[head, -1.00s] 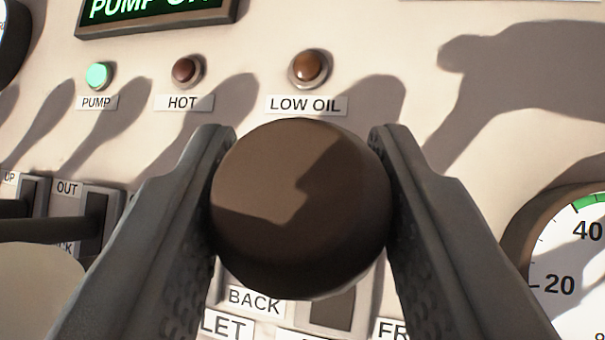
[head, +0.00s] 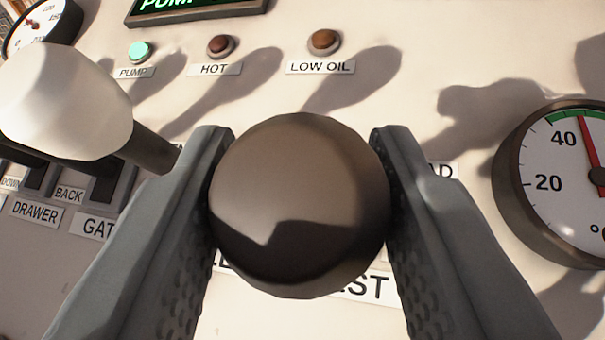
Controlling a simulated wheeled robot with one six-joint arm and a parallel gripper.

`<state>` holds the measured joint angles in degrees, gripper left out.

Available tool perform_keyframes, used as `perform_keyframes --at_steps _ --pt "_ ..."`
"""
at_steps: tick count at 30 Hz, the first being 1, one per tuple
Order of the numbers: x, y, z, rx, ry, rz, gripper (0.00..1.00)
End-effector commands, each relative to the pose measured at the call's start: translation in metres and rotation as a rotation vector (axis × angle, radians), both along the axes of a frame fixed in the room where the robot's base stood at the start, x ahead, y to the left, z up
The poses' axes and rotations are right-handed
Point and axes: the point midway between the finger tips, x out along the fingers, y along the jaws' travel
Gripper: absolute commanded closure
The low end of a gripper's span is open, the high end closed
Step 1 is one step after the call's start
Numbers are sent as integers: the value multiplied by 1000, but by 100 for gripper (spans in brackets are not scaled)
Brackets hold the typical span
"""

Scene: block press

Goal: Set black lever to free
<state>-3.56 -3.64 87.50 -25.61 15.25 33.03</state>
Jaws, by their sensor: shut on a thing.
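The black lever's round dark knob (head: 300,205) fills the middle of the head view. My gripper (head: 300,200) is shut on it, with one grey finger on each side. The knob hides the lever's shaft and slot. Labels behind it are mostly covered; a piece reading "AD" (head: 443,171) shows at the right and one ending in "ST" (head: 368,288) shows below. I cannot tell from this view which mark the lever stands at.
A white-knobbed lever (head: 65,100) stands close at the left, above the DRAWER (head: 35,211) and GATE-side labels. A gauge (head: 565,180) is at the right. Along the top are the lit green PUMP lamp (head: 139,52), and the dark HOT (head: 221,46) and LOW OIL (head: 324,41) lamps.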

Motion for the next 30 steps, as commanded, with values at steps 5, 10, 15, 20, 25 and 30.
perform_keyframes --at_steps 5,10,15,20,25,30 --pt "-12 4 -11 -1 3 1 100" --pt "-17 6 -17 0 3 0 100" --pt "-20 7 -20 0 3 0 100" --pt "-20 7 -21 0 3 -1 100" --pt "-20 7 -21 0 4 0 100" --pt "-20 7 -21 0 4 0 51"
